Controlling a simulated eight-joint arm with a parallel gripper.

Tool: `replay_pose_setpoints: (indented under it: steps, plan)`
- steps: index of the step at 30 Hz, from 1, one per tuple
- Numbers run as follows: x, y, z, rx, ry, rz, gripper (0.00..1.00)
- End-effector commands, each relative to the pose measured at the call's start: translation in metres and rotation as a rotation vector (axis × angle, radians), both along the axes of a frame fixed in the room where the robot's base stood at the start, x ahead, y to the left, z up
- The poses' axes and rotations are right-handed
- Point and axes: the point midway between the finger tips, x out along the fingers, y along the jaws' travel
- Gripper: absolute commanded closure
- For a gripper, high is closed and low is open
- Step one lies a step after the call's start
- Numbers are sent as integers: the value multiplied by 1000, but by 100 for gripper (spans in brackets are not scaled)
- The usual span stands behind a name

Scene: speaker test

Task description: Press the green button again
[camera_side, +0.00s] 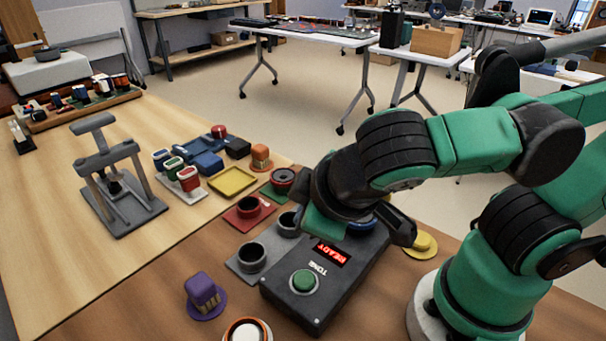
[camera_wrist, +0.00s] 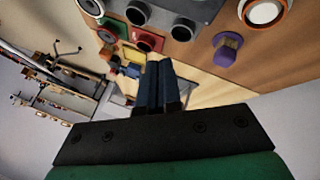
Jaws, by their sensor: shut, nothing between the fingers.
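The green button (camera_side: 304,281) is a round cap in a pale ring on the near end of a black box (camera_side: 283,302). The box's display reads READY in red, with TONE printed between display and button. Nothing covers the button in the side view. The end of my arm is above the far part of the box, beyond the display from the button. A blue round part shows partly behind my arm there. My gripper (camera_wrist: 159,72) shows its two dark fingers together and empty in the wrist view. The button is not recognizable in the wrist view.
A grey cup holder (camera_side: 237,268) and a purple piece (camera_side: 203,292) stand left of the box. An orange-and-white ring (camera_side: 247,331) lies near the front edge. A yellow piece (camera_side: 425,244) is right. A grey press stand (camera_side: 120,200) and coloured blocks stand farther back.

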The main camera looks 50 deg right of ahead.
Motion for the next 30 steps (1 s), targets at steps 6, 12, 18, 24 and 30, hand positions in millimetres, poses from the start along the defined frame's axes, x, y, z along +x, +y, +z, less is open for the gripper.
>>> replay_pose_setpoints:
  steps: [6,12,18,24,30]
  plan:
    - [-3,3,3,-18,-18,11,100]
    - [-3,3,3,-17,-18,11,100]
    - [-2,4,-3,-17,-16,11,100]
    - [-2,3,-25,-17,-16,11,100]
    - [-2,4,-47,-16,-16,12,100]
